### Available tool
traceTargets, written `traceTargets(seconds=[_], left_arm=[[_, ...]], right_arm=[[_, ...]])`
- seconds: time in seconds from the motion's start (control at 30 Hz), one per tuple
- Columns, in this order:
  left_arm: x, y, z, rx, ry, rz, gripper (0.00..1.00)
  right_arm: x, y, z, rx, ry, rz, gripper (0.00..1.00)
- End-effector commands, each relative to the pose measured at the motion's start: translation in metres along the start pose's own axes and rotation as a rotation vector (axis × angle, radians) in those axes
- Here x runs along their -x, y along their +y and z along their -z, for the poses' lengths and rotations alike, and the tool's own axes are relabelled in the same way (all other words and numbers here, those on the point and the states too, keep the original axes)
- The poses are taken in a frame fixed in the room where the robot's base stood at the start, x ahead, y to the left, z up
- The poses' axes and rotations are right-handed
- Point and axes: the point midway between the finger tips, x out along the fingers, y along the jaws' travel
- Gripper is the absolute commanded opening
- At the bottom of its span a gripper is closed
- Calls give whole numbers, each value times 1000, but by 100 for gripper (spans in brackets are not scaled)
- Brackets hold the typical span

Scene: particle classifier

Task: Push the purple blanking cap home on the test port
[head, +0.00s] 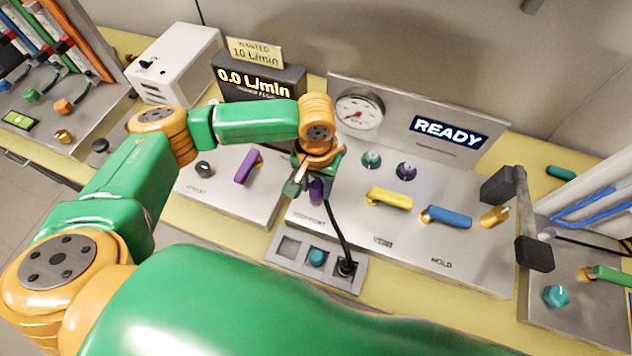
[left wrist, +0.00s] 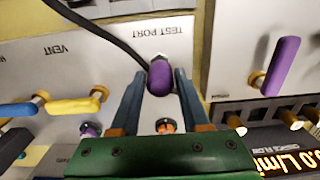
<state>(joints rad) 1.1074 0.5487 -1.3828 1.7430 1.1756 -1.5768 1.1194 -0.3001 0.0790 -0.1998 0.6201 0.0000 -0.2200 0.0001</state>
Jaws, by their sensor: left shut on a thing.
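The purple blanking cap (head: 316,190) is at the test port on the grey panel (head: 300,216). My left gripper (head: 314,178) is shut on it from above. In the left wrist view the cap (left wrist: 160,76) sits between the two fingers (left wrist: 160,82), its far end against a pale metal fitting (left wrist: 158,56) near the TEST PORT label (left wrist: 150,30). I cannot tell how far the cap is seated on the port. A black cable (head: 338,228) runs between the cap area and a small holder. My right gripper is not in view.
The small grey holder (head: 300,272) below has a teal cap (head: 317,257) and a black fitting (head: 346,266). Yellow (head: 388,198) and blue (head: 448,217) levers stand right of the port, a purple lever (head: 248,166) left. A gauge (head: 360,110) and READY display (head: 447,132) stand behind.

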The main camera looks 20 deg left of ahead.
Motion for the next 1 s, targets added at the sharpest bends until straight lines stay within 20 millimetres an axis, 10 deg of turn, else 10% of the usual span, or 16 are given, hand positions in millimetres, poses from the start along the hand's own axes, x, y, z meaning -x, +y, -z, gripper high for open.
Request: traceTargets(seconds=[0.87, 0.9, 1.0], left_arm=[[-23, 0, 0, 0, -1, 0, 0], [-23, 0, 0, 0, -1, 0, 51], [-22, 0, 0, 0, -1, 0, 78]], right_arm=[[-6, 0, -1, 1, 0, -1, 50], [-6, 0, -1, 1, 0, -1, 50], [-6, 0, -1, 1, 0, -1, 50]])
